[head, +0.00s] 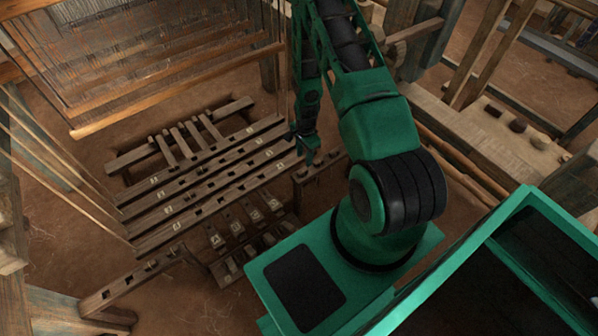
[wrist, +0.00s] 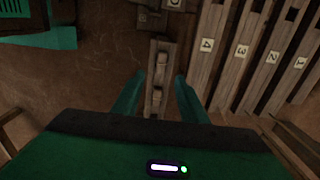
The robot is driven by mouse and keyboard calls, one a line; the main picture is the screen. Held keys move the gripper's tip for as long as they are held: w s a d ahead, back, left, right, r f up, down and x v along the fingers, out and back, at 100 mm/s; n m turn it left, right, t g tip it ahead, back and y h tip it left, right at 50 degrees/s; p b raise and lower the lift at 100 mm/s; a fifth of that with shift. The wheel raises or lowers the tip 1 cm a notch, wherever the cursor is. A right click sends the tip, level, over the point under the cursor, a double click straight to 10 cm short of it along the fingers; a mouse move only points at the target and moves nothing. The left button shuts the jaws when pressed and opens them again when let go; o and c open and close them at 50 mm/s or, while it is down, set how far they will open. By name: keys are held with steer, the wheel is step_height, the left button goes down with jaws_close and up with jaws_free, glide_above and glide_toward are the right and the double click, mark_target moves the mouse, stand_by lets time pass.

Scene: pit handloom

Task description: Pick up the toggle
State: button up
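My gripper (wrist: 160,78) is open in the wrist view, with one green finger on each side of a narrow wooden rack (wrist: 153,50). Small light wooden pieces sit in the rack's slot. One that looks like a toggle (wrist: 156,97) lies between the fingers, and a similar one (wrist: 161,62) sits just beyond the fingertips. I cannot tell which is the task's toggle, or whether the fingers touch anything. In the head view my gripper (head: 308,152) points down at the rack (head: 322,170), beside the ends of the long slotted bars. The toggles are too small to make out there.
Long slotted bars with number tags (wrist: 241,51) lie close to the right of the fingers in the wrist view. In the head view, short tagged blocks (head: 232,228) stand in front of the bars. A bench (head: 500,145) with small dark items is at right. Warp threads hang upper left.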

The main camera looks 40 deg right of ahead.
mark_target(303, 171)
steer(key=f, duration=0.3)
steer(key=shift+w+a+f, duration=0.15)
steer(key=shift+a+f, duration=0.2)
steer(key=shift+a, duration=0.05)
steer(key=shift+d+f, duration=0.2)
steer(key=shift+f, duration=2.45)
jaws_close()
